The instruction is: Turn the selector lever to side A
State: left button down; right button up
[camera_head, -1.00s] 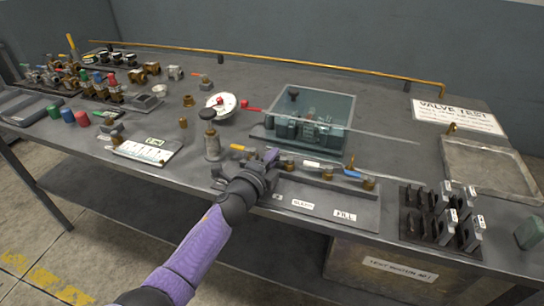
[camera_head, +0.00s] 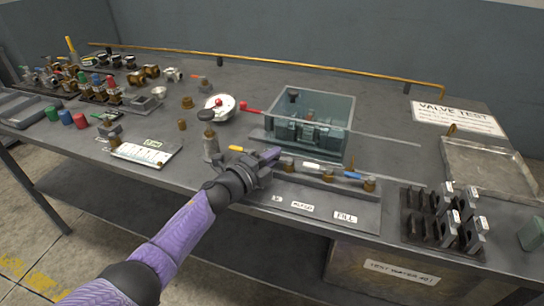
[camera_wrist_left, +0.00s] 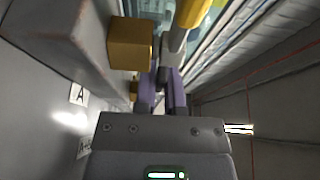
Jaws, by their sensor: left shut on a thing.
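My left gripper (camera_head: 268,158) is over the back of the grey valve fixture (camera_head: 330,208) at the table's front edge. In the left wrist view its purple fingers (camera_wrist_left: 161,92) are shut on a pale metal lever with a yellow sleeve (camera_wrist_left: 190,12), seemingly the selector lever. The yellow end (camera_head: 236,148) shows left of the gripper in the head view. A brass block (camera_wrist_left: 130,45) stands beside the fingers. Labels A (camera_wrist_left: 78,94) and A+B (camera_wrist_left: 84,147) are on the left surface in the wrist view. The gripper hides the lever's pivot. My right gripper is not in view.
A blue-handled valve (camera_head: 352,174) is on the fixture's right. A clear teal box (camera_head: 310,110) stands behind, with a red-knobbed dial (camera_head: 220,105) to its left. A metal bottle (camera_head: 211,143) stands close left of the gripper. A rack of black-and-grey parts (camera_head: 440,215) is at right.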

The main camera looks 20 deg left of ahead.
pick_arm(q)
jog(key=c, duration=1)
grip_release()
jog(key=shift+c, duration=0.2)
jog(key=shift+o, duration=0.2)
jog(key=shift+s, duration=0.15)
jog(key=p+v, duration=0.3)
jog(key=v, duration=0.6)
jog(key=shift+r, duration=0.1)
jog(key=shift+s+a, duration=0.2)
jog(key=shift+s, duration=0.05)
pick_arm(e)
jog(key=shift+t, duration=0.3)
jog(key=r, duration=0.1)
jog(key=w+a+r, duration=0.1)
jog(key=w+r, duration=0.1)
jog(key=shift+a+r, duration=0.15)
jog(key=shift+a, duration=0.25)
